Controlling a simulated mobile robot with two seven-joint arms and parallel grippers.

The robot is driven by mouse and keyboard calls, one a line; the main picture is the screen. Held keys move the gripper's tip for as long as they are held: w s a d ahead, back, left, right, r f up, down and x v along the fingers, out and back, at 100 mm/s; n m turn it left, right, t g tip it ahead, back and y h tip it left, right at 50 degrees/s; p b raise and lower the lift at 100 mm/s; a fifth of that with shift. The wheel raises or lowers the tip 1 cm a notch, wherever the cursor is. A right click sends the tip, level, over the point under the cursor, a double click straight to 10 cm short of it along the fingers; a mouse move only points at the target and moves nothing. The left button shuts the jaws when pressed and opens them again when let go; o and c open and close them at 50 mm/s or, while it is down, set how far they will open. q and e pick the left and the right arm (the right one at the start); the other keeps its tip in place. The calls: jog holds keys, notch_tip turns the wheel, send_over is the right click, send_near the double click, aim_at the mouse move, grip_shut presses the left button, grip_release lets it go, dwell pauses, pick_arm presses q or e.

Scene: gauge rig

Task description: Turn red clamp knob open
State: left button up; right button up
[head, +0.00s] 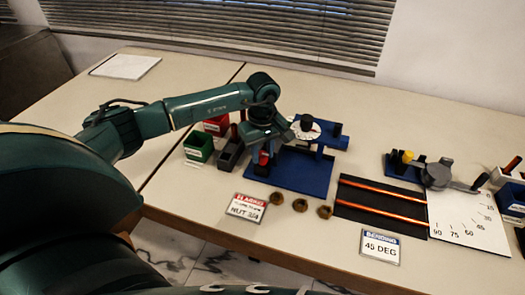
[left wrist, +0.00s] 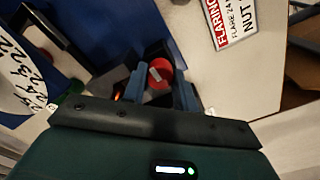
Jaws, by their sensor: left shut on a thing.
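The red clamp knob (left wrist: 161,72) shows in the left wrist view as a round red cap with a pale bar mark, between my gripper's two fingers. In the head view a small part of the red knob (head: 264,158) shows below my left gripper (head: 262,150), at the left side of the blue rig base (head: 305,173). My left gripper points down and is shut on the knob. Its fingers also show in the left wrist view (left wrist: 160,92). The knob's underside and the clamp below it are mostly hidden. My right gripper is not in view.
A white dial disc (head: 303,130) stands on the rig close to my gripper. Green (head: 198,147) and red (head: 216,126) bins lie left. In front are a flaring sign (head: 248,207) and several brass nuts (head: 300,205). Copper rods (head: 382,203) lie on a black mat to the right.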

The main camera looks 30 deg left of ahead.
pick_arm(q)
jog(key=shift+c, duration=0.3)
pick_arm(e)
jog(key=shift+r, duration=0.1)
pick_arm(q)
jog(key=shift+n, duration=0.4)
jog(key=n+b, duration=0.1)
jog(key=n, duration=0.2)
jog(key=shift+n, duration=0.4)
jog(key=n+b, duration=0.1)
jog(key=n, duration=0.8)
jog(key=shift+n, duration=2)
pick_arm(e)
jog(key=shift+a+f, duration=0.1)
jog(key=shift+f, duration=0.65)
pick_arm(q)
jog(key=shift+r, duration=0.1)
jog(key=o, duration=0.7)
